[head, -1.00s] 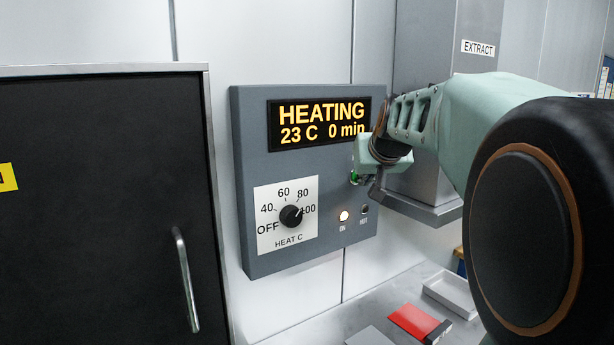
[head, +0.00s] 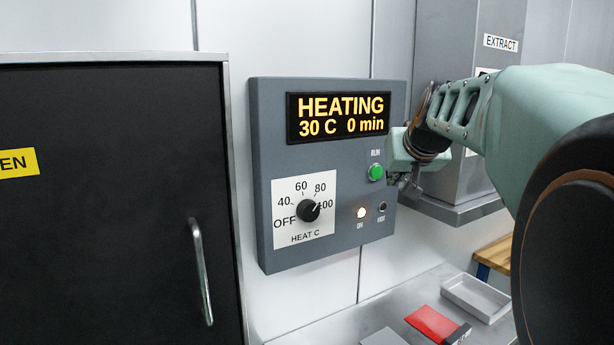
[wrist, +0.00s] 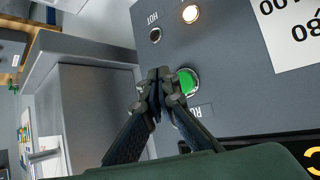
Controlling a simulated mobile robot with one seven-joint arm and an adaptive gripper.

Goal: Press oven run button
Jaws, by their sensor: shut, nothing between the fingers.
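The green RUN button (head: 376,172) is on the right side of the grey oven control panel (head: 264,160), below the display. The display (head: 341,117) reads HEATING, 30 C, 0 min. My gripper (head: 398,183) is just right of the button in the head view, and the button's face shows clear of it. In the wrist view my gripper (wrist: 158,88) is shut and empty, its tips beside the green button (wrist: 187,82) and partly over its ring. I cannot tell whether the tips touch the panel.
The heat dial (head: 308,210) points near 100. The ON lamp (head: 361,213) is lit; the HOT lamp (head: 382,207) is dark. The black oven door (head: 110,220) with a handle is at left. A grey extract duct (head: 440,190) stands close right of my gripper.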

